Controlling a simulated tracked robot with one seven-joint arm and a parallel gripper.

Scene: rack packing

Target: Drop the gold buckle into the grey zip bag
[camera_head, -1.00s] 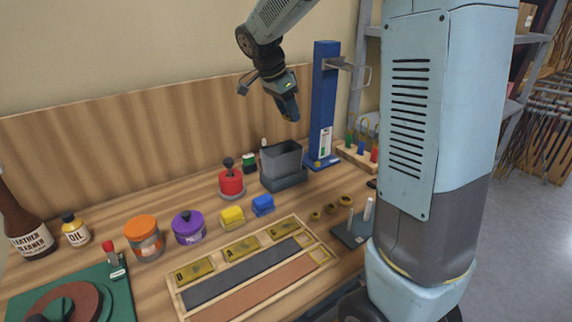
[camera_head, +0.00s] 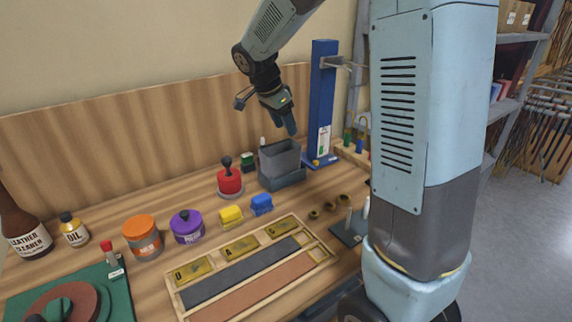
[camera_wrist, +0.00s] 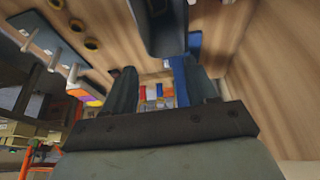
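The grey zip bag (camera_head: 281,158) stands open-topped in a dark holder at the back of the bench. It also shows as a dark grey shape at the top of the wrist view (camera_wrist: 165,28). My gripper (camera_head: 291,131) is just above the bag's rim, fingers pointing down. In the wrist view its two fingers (camera_wrist: 160,88) stand apart with nothing visible between them. Several small gold ring-like pieces (camera_head: 329,206) lie on the bench in front of the bag; I cannot tell whether one is the gold buckle. The inside of the bag is hidden.
A blue post (camera_head: 323,105) rises just right of the bag. A red stamp-like pot (camera_head: 229,181) stands to its left. Blue (camera_head: 262,204) and yellow (camera_head: 231,216) blocks and a wooden tray (camera_head: 176,294) are in front. A wooden back panel (camera_head: 110,150) is behind.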

